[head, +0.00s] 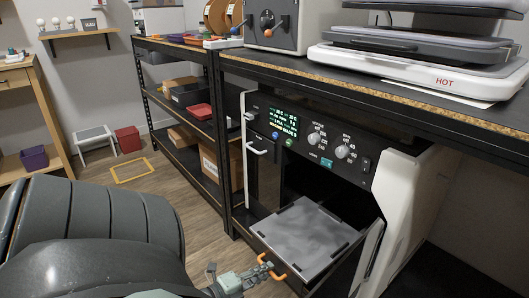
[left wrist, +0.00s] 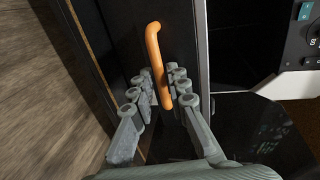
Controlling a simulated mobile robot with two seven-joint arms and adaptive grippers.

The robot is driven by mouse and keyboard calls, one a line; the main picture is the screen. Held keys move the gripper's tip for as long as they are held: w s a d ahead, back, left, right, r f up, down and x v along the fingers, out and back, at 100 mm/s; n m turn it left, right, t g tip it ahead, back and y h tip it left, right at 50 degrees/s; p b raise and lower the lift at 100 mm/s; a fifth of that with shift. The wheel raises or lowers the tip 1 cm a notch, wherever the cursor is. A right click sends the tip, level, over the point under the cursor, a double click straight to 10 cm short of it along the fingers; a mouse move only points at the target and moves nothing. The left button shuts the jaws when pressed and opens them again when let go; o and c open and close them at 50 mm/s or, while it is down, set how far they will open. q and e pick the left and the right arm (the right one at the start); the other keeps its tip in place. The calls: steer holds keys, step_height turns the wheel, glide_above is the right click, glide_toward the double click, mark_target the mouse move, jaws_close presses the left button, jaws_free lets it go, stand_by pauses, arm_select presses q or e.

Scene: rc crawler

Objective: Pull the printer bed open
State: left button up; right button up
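The printer (head: 400,200) stands under the bench, with a dark control panel and a white side. Its bed (head: 305,238) is a flat grey plate low in the open front, reaching out towards me. An orange handle (head: 272,269) sits at the bed's front edge; it also shows in the left wrist view (left wrist: 155,50). My left gripper (head: 243,280) is at the handle. In the left wrist view my left gripper (left wrist: 158,97) has its fingers apart, one on each side of the handle, with a gap on the left. Contact on the right is unclear. My right gripper is out of view.
A bench (head: 340,78) overhangs the printer and carries a grey machine (head: 285,22) and a heat press (head: 410,65). A shelf rack (head: 180,115) with boxes stands to the left. The wooden floor (head: 165,195) between is mostly clear, with a yellow frame (head: 132,170) lying on it.

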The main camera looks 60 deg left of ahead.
arm_select(q)
steer(key=shift+o, duration=0.9)
steer(key=v, duration=1.2)
